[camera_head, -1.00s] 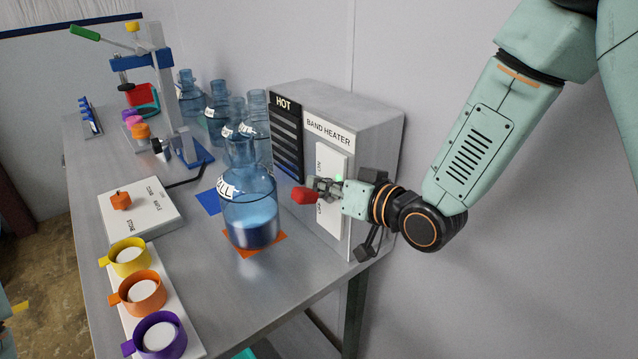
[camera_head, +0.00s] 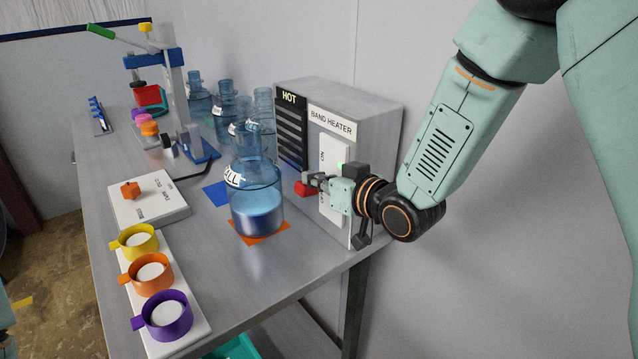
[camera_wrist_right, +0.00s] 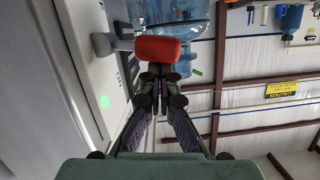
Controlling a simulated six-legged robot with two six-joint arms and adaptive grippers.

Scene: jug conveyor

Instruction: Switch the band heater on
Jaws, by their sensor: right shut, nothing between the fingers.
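The band heater is a grey box (camera_head: 372,105) at the back right of the table, with a "BAND HEATER" label and a white switch panel (camera_head: 333,155). "ON" shows at the panel's top; its lower lettering is hidden by my gripper. A green light (camera_head: 341,167) glows on it and also shows in the right wrist view (camera_wrist_right: 104,101). The red lever handle (camera_head: 302,189) is partly covered by my right gripper (camera_head: 309,178). In the wrist view, the red handle (camera_wrist_right: 157,48) lies just beyond my shut, empty fingertips (camera_wrist_right: 157,74); contact is unclear. My left gripper is out of view.
A blue jug (camera_head: 256,205) stands on an orange mat close left of the handle, with several more jugs behind. A control box (camera_head: 165,210) and a tray of coloured cups (camera_head: 190,335) are further left. The wall is close on the right.

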